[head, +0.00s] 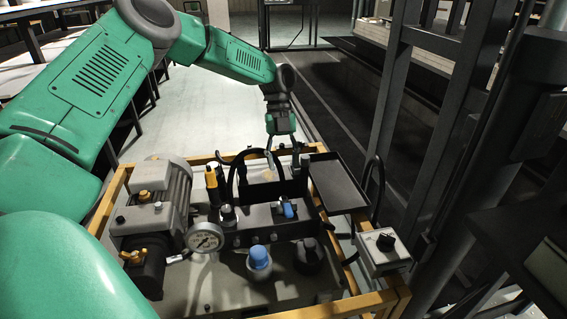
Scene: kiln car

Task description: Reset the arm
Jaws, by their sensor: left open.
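My green left arm (110,75) comes in from the left and reaches over a machine with a yellow frame (112,200). My left gripper (283,152) points down at the far side of the machine, open, near a black tray (337,183). I cannot tell whether its fingertips touch anything there. My right gripper is not in view.
The machine carries a grey motor (150,205), a round gauge (204,238), a blue cap (259,256), a blue lever (288,209) and a switch box (382,250). A dark metal upright (395,100) stands at right. Pale floor (195,105) lies open behind.

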